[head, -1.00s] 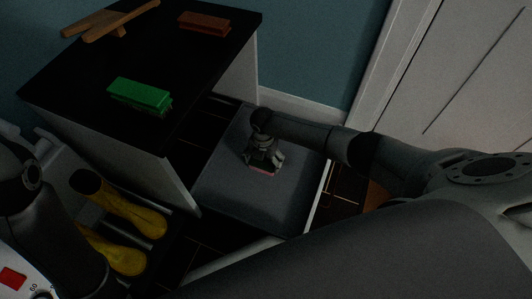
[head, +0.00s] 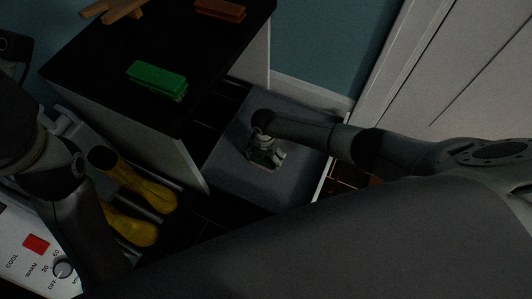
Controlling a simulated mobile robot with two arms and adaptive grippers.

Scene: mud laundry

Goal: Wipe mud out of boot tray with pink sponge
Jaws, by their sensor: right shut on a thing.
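The grey boot tray (head: 228,172) lies low between the black-topped cabinet and the white door. My right gripper (head: 264,164) is over the middle of the tray, pointing down, shut on the pink sponge. The sponge is almost wholly hidden under the fingers in this dark view; whether it touches the tray surface is hard to tell. No mud can be made out on the grey surface. My left arm shows at the left, but its gripper is not in view.
A white control panel (head: 38,262) is at lower left. The door (head: 475,85) bounds the right.

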